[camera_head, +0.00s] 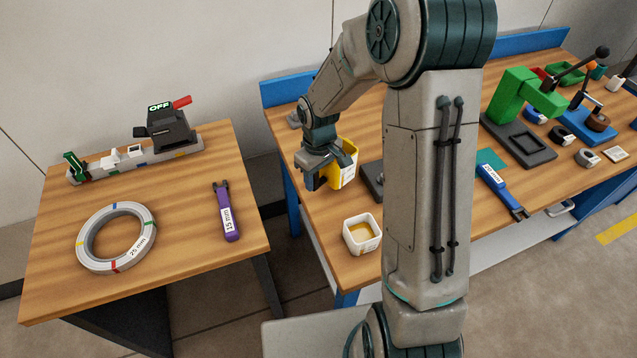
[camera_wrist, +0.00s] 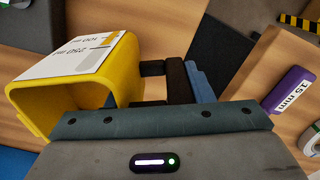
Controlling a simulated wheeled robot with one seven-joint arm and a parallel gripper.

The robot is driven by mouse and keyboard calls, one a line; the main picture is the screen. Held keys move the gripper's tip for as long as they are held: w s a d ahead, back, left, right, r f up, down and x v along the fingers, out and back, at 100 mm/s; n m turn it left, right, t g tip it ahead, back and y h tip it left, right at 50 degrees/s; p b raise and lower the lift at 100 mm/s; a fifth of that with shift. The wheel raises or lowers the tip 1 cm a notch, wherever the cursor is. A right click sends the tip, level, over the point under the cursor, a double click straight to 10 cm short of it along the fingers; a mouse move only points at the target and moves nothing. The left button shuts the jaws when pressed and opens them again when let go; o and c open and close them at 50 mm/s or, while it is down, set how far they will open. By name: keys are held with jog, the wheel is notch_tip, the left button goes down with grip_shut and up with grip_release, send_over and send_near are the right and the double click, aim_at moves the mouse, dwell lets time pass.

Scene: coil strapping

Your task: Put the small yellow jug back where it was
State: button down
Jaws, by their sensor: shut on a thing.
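The small yellow jug (camera_head: 349,152) has a white label with volume marks and is over the left end of the long workbench. In the wrist view the jug (camera_wrist: 125,82) is at the left, with its open mouth facing the lower left. My gripper (camera_head: 316,181) is beside the jug, on its left in the head view. In the wrist view my gripper (camera_wrist: 180,82) is shut at the jug's side, where its handle appears to be. I cannot tell whether the jug's base touches the bench.
A white square container (camera_head: 362,236) with yellowish contents stands near the bench's front edge. A dark block (camera_head: 373,181) is right of the jug, partly behind my arm. A gap separates the bench from the left table (camera_head: 180,195), which holds a ring (camera_head: 92,258) and a purple tool (camera_head: 226,212).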

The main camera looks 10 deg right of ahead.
aim_at(319, 186)
jog(key=shift+f+p, duration=0.4)
jog(key=shift+f, duration=1.6)
jog(key=shift+f, duration=0.15)
jog(key=shift+f, duration=0.1)
jog(key=c, duration=0.7)
grip_release()
jog(key=shift+r, duration=0.2)
